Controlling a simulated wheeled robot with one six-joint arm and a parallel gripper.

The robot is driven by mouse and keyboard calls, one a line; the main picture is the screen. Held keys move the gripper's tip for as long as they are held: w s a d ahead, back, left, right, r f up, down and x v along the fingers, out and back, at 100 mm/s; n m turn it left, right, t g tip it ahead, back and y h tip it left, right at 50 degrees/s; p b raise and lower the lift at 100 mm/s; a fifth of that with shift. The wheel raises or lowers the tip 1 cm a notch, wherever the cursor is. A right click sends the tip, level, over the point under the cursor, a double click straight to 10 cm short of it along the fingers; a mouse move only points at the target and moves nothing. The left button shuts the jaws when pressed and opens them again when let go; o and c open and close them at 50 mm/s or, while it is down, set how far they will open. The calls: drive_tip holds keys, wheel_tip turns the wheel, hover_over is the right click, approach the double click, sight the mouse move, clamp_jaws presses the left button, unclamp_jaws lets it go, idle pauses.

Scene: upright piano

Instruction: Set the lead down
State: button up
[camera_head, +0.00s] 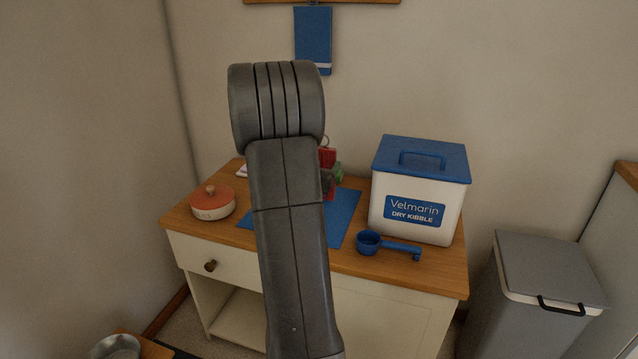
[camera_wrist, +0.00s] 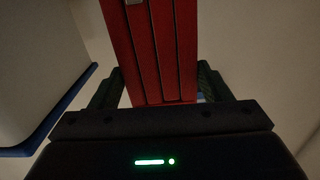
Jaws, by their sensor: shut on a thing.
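The lead (camera_wrist: 155,50) is red and folded into several straps side by side, and it fills the middle of the wrist view. My gripper (camera_wrist: 160,88) is shut on it, with a dark green finger on each side. In the head view my arm hides most of the gripper. Part of the red lead (camera_head: 327,157) shows just right of the arm, with a small ring at its top, over the blue mat (camera_head: 344,214). Whether the lead touches the mat is hidden.
On the wooden cabinet top stand a red-lidded pot (camera_head: 212,204) at left, a white kibble box (camera_head: 416,192) at right and a blue scoop (camera_head: 388,245) in front of it. A blue towel (camera_head: 313,38) hangs above. A grey bin (camera_head: 545,280) stands right.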

drive_tip(key=shift+f+b, duration=0.5)
drive_tip(key=shift+f, duration=1.25)
drive_tip(key=shift+f, duration=0.15)
drive_tip(key=o, duration=1)
drive_tip(key=p+v, duration=0.1)
drive_tip(key=v, duration=1.1)
